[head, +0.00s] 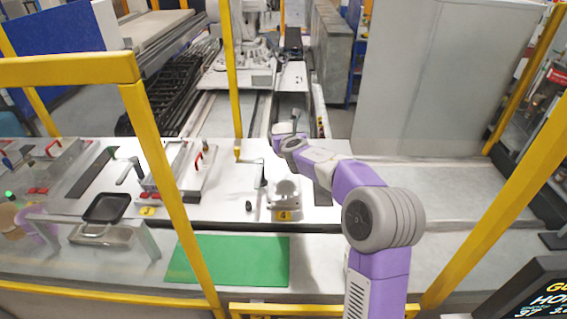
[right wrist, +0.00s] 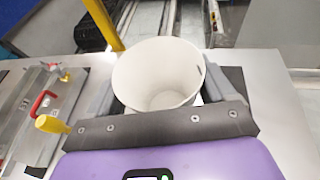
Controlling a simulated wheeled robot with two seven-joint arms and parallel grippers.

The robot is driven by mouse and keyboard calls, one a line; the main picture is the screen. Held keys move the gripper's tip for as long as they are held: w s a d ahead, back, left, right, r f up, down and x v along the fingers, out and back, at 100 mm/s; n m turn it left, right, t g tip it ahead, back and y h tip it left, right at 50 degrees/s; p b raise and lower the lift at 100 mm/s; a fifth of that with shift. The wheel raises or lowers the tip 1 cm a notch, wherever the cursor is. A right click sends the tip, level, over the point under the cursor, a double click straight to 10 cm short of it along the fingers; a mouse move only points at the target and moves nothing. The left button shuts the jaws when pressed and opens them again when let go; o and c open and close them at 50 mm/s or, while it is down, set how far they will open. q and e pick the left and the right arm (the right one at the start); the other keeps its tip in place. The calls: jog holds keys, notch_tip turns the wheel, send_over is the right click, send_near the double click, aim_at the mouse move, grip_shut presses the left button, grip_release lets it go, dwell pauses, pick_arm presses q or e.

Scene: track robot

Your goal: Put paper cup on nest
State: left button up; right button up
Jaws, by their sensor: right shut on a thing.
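A white paper cup (right wrist: 150,68) is between the grey fingers of my right gripper (right wrist: 158,85) in the right wrist view. The gripper is shut on its sides, and the cup's open mouth and inside face the camera. In the head view my purple right arm reaches from the lower right over the white bench, its end near the far edge; the cup cannot be made out clearly there. A silver fixture (head: 285,192) with a yellow number tag stands on the bench, nearer than the arm's end. I cannot tell whether it is the nest. My left gripper is not in view.
Metal stations with red handles (head: 197,162) stand left on the bench. A black tray (head: 106,207) is at the far left and a green mat (head: 230,262) lies in front. Yellow posts (head: 231,75) frame the area. A grey cabinet (head: 430,75) stands behind right.

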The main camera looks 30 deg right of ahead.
notch_tip(320, 180, down, 4)
jog(key=shift+w+r+b, duration=0.15)
jog(key=shift+r+b, duration=0.1)
jog(key=shift+b, duration=0.4)
notch_tip(320, 180, down, 2)
jog(key=shift+f+b, duration=0.15)
jog(key=shift+b, duration=0.6)
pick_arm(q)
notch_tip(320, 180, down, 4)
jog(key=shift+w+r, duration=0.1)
pick_arm(e)
jog(key=shift+f, duration=0.35)
jog(key=shift+f+b, duration=0.15)
jog(key=shift+b, duration=0.2)
jog(key=o, duration=0.8)
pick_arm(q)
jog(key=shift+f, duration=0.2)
pick_arm(e)
jog(key=shift+o, duration=0.2)
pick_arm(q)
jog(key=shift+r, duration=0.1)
